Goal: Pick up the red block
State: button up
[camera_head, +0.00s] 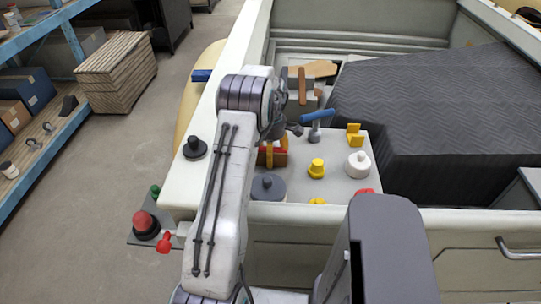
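A red-brown piece (279,158) that may be the red block sits on the grey panel, with yellow parts beside it. It lies just below my gripper, and the arm's end hides part of it. My gripper (293,129) is small and dark in this view, above the panel's back left. Its fingers are too unclear to show whether they are open, or whether they touch anything. Another red piece (365,191) shows at the panel's front edge, mostly hidden behind a dark part in front.
The grey panel (338,183) also bears a yellow knob (316,169), a white knob (358,164), a dark round knob (268,187), a blue-handled lever (318,116) and a yellow bracket (354,134). A large dark block (440,105) fills the right. Shelves stand left, beyond open floor.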

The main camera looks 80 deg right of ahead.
jog(key=shift+c, duration=0.5)
jog(key=shift+r, duration=0.15)
jog(key=shift+r, duration=0.55)
notch_tip(320, 180, up, 27)
jog(key=p, duration=0.5)
jog(key=shift+f, duration=0.2)
jog(key=shift+w, duration=0.1)
